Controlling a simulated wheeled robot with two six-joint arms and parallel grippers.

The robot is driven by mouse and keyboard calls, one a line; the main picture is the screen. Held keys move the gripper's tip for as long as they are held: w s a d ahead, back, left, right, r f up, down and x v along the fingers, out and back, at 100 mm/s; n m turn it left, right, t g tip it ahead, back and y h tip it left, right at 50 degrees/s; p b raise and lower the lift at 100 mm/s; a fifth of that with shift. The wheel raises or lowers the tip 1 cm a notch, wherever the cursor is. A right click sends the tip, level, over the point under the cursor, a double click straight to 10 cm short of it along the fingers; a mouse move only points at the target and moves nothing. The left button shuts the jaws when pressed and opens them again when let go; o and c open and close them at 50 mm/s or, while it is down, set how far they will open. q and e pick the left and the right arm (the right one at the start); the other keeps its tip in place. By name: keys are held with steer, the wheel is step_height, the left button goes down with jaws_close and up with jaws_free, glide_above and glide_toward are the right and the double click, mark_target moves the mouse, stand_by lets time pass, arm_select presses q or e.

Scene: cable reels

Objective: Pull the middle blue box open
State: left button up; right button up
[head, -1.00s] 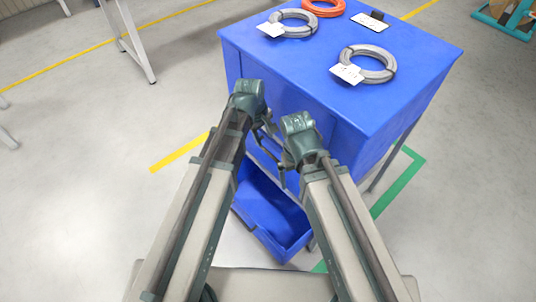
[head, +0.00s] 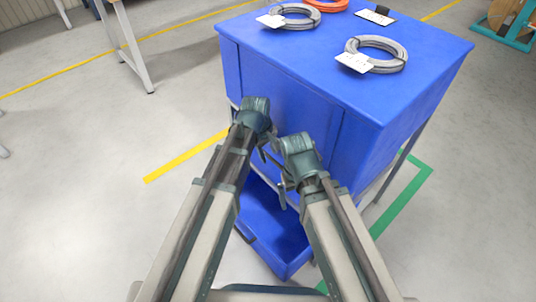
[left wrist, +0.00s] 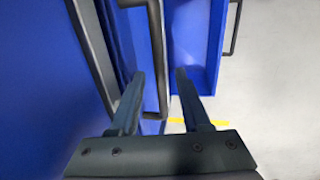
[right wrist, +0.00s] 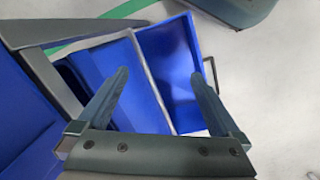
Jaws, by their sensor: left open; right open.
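The blue cabinet (head: 290,105) stands ahead with blue boxes below its body. A lower blue box (head: 275,228) sticks out toward me; it also shows in the left wrist view (left wrist: 196,45) and the right wrist view (right wrist: 170,75). In the left wrist view a dark handle (left wrist: 158,60) on a blue front lies between the fingertips of my left gripper (left wrist: 160,75). The fingers are apart; whether they touch the handle I cannot tell. My right gripper (right wrist: 158,75) is open and empty above the boxes. In the head view the arms hide the middle box's front.
Grey cable reels (head: 376,55) with white tags and an orange reel (head: 328,4) lie on the cabinet top. A green floor line (head: 405,195) runs to the right. A white table leg (head: 135,55) stands at the left.

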arm_select(q)
jaws_close()
stand_by(1.3)
